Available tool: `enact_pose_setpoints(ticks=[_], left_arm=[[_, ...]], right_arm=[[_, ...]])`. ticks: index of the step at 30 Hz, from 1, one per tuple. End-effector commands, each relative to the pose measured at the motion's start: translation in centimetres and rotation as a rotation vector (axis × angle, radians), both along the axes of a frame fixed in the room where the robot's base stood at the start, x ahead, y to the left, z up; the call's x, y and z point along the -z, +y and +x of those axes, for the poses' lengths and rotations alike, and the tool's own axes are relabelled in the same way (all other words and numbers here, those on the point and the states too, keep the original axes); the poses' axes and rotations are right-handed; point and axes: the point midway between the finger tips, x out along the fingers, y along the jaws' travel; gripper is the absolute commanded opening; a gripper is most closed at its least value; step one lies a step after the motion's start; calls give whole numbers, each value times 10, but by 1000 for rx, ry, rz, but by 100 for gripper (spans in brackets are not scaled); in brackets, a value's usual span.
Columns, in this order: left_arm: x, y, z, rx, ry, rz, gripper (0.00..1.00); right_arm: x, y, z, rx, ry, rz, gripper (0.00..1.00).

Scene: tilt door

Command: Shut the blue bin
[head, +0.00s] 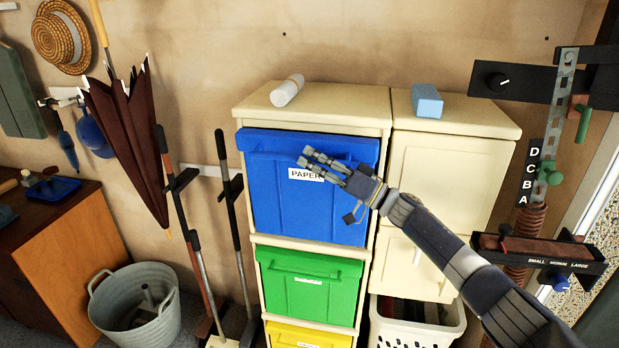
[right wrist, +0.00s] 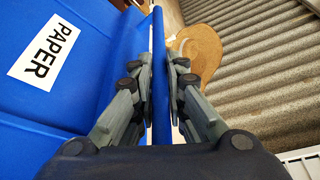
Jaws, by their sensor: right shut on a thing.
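The blue bin (head: 290,212), with a white PAPER label (head: 304,175), is the top bin in the left column of a cream cabinet. Its blue front stands a little proud of the cabinet frame at the top; I cannot tell exactly how far it is tilted. My right gripper (head: 310,158) reaches in from the right at the upper part of this front. In the right wrist view, the fingers (right wrist: 159,85) are shut on a thin blue edge of the bin (right wrist: 159,40), with the label to the left. My left gripper is not in view.
A green bin (head: 310,296) and a yellow bin (head: 296,338) sit below. A white roll (head: 287,90) and a light blue box (head: 427,101) lie on the cabinet top.

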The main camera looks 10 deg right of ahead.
Motion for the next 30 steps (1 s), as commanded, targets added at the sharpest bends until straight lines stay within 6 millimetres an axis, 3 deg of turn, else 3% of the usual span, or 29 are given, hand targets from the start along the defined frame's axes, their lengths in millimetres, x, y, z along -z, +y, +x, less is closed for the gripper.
enact_pose_setpoints(ticks=[7,14,15,16,30], left_arm=[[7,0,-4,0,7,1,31],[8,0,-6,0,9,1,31],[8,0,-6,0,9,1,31],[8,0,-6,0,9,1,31],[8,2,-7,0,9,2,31]], right_arm=[[-6,-7,22,3,62,20,0],[-7,-9,26,1,76,25,0],[-7,-9,26,0,76,25,15],[-7,-9,25,0,76,25,21],[-3,-17,21,2,76,22,21]])
